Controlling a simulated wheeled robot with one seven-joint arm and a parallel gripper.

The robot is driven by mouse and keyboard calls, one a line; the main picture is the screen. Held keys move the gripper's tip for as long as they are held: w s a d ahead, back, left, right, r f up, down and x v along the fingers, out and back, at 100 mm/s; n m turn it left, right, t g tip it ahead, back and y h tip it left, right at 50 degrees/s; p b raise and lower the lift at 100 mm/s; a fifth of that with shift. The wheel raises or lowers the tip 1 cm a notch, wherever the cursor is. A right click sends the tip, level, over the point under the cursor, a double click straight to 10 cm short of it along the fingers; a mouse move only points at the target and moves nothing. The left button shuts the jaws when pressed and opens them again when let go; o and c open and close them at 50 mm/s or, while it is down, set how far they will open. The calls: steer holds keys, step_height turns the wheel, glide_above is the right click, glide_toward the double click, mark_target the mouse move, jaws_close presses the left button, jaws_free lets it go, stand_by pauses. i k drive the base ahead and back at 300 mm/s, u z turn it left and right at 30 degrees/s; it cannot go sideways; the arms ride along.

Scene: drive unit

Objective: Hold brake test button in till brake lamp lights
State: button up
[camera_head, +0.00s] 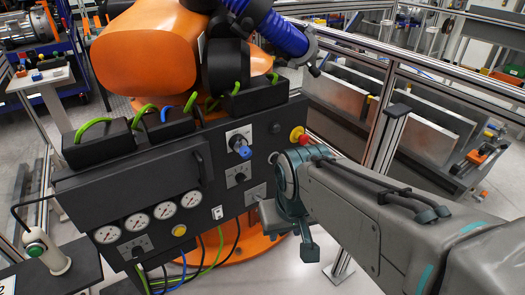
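The dark drive unit panel (130,195) fills the middle left. A yellow round button (179,230) sits low on its front. A blue knob (241,148) is on a light plate at the upper right, with a dark switch (240,178) below it. I cannot tell which is the brake test button or the brake lamp. My gripper (288,228) is beside the panel's lower right, near a grey plate (256,193). Its fingertips are partly hidden, and contact is unclear.
Several round gauges (135,222) line the panel's lower left. Cables (215,258) hang beneath. An orange robot arm (150,50) stands behind. A white fixture with a green top (48,252) is at left. Metal railings (400,60) run along the right.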

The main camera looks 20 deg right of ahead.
mark_target(273, 160)
steer(key=k, duration=0.9)
steer(key=u, duration=0.6)
steer(key=i, duration=1.7)
steer(key=z, duration=1.15)
steer(key=i, duration=0.35)
steer(key=z, duration=0.35)
